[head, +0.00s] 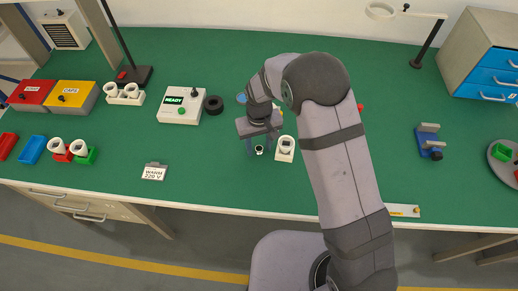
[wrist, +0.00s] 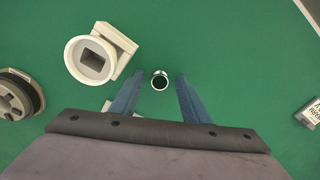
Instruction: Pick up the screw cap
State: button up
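The screw cap (wrist: 160,82) is a small silver ring with a dark opening, standing on the green table. It also shows as a small light ring with a dark centre in the head view (head: 259,150). My gripper (wrist: 160,77) is open and points down over the table. Its two blue fingers lie to the left and right of the cap in the wrist view, with green gaps on both sides. I see no contact. In the head view my gripper (head: 260,147) is at the cap; the fingers are partly hidden by my wrist.
A white socket holder (head: 285,148) stands close beside the cap; the wrist view shows it upper left (wrist: 90,58). A black ring (head: 213,105) and READY box (head: 181,106) are further left. A WARM 220 V sign (head: 154,172) stands near the front edge.

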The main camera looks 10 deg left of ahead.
grip_shut()
jog(key=shift+r, duration=0.1)
notch_tip(320, 180, up, 14)
jog(key=p, duration=0.2)
jog(key=shift+r, duration=0.2)
dwell(1.1)
